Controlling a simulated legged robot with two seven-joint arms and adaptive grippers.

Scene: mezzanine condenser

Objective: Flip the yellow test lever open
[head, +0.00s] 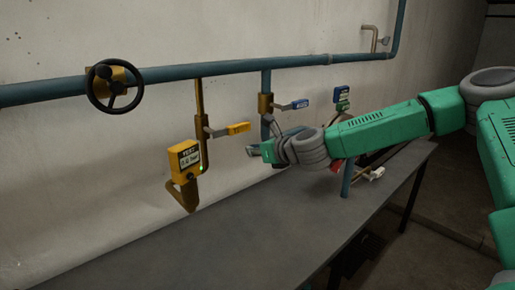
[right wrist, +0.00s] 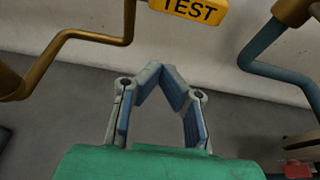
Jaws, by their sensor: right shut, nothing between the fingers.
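The yellow test lever (head: 238,128) sticks out to the right, roughly level, from a brass valve on a thin vertical pipe (head: 199,100). In the right wrist view, its yellow handle marked TEST (right wrist: 192,8) is cut off by the top edge. My right gripper (head: 252,150) is to the right of and a little below the lever in the head view, apart from it. Its fingertips meet in the right wrist view (right wrist: 158,70), shut and empty, with the handle beyond them. My left gripper is not in view.
A yellow meter box (head: 187,159) hangs left of the lever. A blue-handled valve (head: 296,105) sits to the right. A black handwheel (head: 114,86) is on the blue wall pipe (head: 225,67). The grey bench top (head: 225,235) is mostly clear.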

